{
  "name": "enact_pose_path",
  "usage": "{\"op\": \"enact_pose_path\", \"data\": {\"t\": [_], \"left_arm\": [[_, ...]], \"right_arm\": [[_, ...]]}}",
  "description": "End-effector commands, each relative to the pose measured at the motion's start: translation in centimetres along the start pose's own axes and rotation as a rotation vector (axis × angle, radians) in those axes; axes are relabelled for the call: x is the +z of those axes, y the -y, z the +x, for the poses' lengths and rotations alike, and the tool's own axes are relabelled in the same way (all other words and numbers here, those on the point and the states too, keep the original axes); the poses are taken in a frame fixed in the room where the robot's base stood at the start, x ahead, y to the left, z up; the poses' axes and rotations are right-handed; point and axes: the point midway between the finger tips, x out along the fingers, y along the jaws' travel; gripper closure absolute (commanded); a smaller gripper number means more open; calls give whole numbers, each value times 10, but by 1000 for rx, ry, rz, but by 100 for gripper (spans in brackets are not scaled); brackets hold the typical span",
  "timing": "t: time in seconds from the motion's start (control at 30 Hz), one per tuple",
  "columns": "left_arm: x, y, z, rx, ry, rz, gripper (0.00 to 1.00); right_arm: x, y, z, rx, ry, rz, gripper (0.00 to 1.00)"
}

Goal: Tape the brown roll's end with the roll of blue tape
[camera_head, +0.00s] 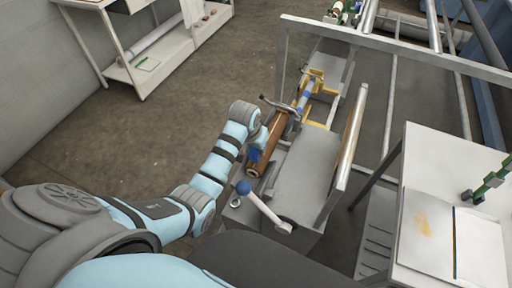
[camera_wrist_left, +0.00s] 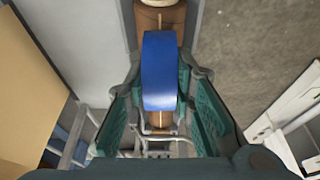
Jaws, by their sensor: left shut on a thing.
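The brown roll (camera_head: 266,150) lies lengthwise in the press, left of a grey plate. It also shows behind the tape in the left wrist view (camera_wrist_left: 168,18). My left gripper (camera_head: 256,148) is over the roll's near part. In the left wrist view its green-padded fingers (camera_wrist_left: 160,100) are on either side of the roll of blue tape (camera_wrist_left: 160,70), and it is shut on it. The blue tape also shows in the head view (camera_head: 254,156), close to the brown roll; I cannot tell whether they touch. My right gripper is not in view.
A lever with a blue ball (camera_head: 243,187) stands at the near end of the press. A yellow bracket (camera_head: 316,84) is beyond the roll. A metal rail (camera_head: 347,140) runs along the right, and a white table (camera_head: 425,225) stands farther right.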

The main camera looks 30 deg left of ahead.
Motion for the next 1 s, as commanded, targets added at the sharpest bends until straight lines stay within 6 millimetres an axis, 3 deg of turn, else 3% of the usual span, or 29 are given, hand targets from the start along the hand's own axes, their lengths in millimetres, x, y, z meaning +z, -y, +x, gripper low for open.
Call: {"op": "enact_pose_path", "data": {"t": [1.0], "left_arm": [[-10,0,7,0,0,0,100]], "right_arm": [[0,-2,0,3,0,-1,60]]}}
